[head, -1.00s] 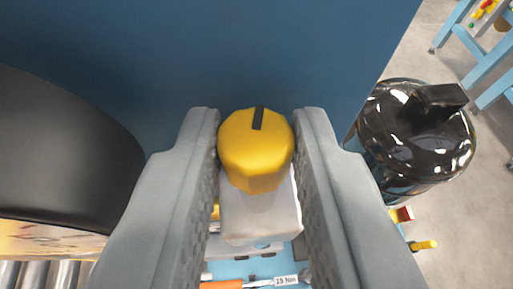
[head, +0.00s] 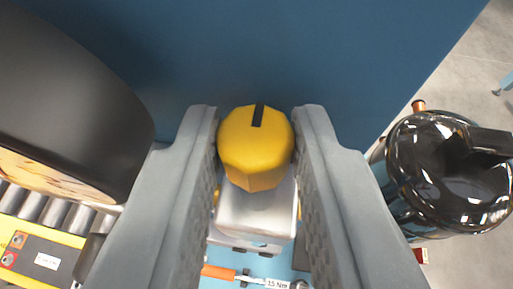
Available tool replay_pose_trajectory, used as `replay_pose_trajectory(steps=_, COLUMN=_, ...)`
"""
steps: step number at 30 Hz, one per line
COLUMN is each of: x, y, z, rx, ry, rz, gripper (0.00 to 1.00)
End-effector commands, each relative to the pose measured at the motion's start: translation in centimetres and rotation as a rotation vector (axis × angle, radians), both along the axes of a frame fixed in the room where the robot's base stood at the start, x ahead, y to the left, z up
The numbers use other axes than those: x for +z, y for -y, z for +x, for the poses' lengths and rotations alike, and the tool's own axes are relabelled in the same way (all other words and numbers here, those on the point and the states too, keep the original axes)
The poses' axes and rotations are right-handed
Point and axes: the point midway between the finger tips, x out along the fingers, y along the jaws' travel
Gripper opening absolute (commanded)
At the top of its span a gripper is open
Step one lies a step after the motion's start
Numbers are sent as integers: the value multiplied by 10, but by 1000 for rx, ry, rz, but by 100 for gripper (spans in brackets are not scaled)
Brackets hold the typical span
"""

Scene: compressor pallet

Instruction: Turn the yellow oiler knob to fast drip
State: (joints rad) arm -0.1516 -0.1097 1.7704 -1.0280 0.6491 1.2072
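The yellow oiler knob (head: 256,150) is faceted, with a black mark on its upper edge that points up in the picture. It sits on top of a pale grey oiler body (head: 257,212). My gripper (head: 257,135) has one grey finger on each side of the knob, and both inner faces appear to press on it. No drip label or scale shows.
A dark blue panel (head: 270,50) stands behind the knob. A large black cylinder (head: 60,90) is close on the left, and a glossy black tank (head: 440,180) is on the right. A torque wrench (head: 245,277) lies below on a light blue surface.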

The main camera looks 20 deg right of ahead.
Motion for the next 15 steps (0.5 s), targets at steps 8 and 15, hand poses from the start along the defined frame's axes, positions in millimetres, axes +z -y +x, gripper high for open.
replay_pose_trajectory(steps=8, x=0, y=0, z=0, rx=0, ry=0, rz=0, gripper=32)
replay_pose_trajectory(steps=15, x=5, y=-6, z=-10, rx=1, ry=0, rz=0, gripper=32)
